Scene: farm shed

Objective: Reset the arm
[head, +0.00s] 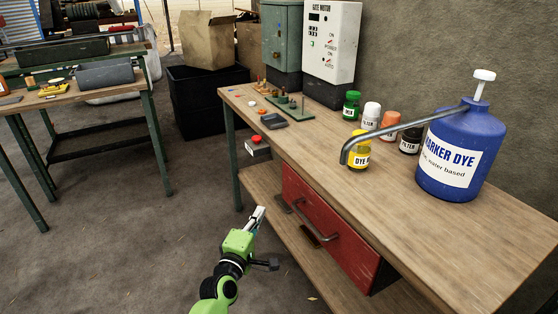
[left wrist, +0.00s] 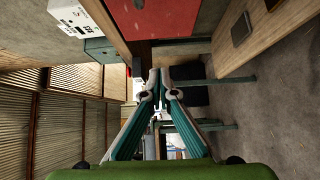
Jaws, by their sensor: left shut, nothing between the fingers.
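My left arm is green and comes up from the bottom of the head view. Its gripper (head: 259,217) is beside the front of the wooden workbench (head: 440,245), below the top and left of the red drawer (head: 325,225). In the left wrist view the two fingers (left wrist: 160,78) meet near their tips, shut with nothing between them. The gripper is apart from the drawer handle. My right gripper is in neither view.
On the bench stand a blue marker dye pump bottle (head: 455,150), a yellow dye jar (head: 357,154), several small jars and a white gate motor box (head: 331,42). Black crates (head: 205,100) stand behind. A second table (head: 75,97) is at left. The floor (head: 120,220) between is clear.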

